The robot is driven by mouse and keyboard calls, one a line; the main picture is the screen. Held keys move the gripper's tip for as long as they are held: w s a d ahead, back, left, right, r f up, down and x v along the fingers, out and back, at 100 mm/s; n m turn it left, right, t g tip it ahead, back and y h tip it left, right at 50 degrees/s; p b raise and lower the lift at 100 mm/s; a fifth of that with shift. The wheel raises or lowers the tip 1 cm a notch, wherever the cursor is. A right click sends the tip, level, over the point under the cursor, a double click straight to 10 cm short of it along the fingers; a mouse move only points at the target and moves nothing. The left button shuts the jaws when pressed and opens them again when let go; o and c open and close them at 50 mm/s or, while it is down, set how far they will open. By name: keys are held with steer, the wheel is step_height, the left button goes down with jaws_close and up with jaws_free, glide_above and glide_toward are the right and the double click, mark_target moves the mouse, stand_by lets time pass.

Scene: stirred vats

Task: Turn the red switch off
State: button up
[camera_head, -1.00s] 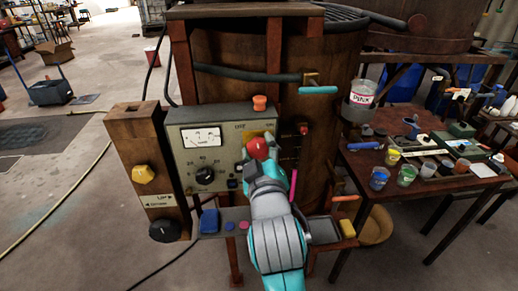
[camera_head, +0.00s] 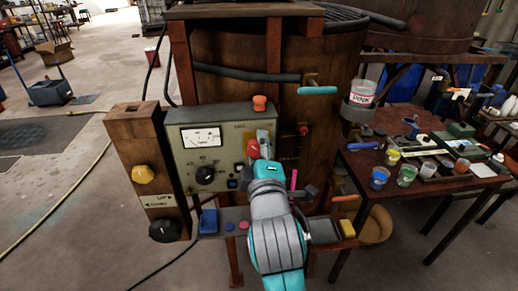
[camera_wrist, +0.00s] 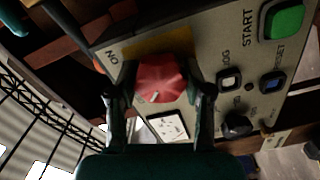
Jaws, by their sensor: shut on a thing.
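The red switch (camera_head: 253,148) is a faceted red knob on the grey-green control panel (camera_head: 218,133). In the wrist view the red switch (camera_wrist: 160,80) sits between my two fingers, in front of a yellow plate (camera_wrist: 158,46) with "ON" lettering upside down beside it. My gripper (camera_head: 259,150) is shut on it, with a finger on each side; it also shows in the wrist view (camera_wrist: 160,98). The fingers hide part of the knob in the head view, and its exact setting cannot be told.
The panel also has a black dial (camera_head: 205,175), a meter (camera_head: 201,138) and an orange knob (camera_head: 259,103) on top. In the wrist view a green START button (camera_wrist: 284,20) and a blue RESET button (camera_wrist: 272,82) are nearby. A table with paint cups (camera_head: 379,178) stands at the right.

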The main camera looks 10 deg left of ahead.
stand_by(0.4)
steer(key=o, duration=1.2)
steer(key=shift+c, duration=0.2)
steer(key=v, duration=0.7)
steer(key=shift+s, duration=0.25)
steer(key=shift+d, duration=0.1)
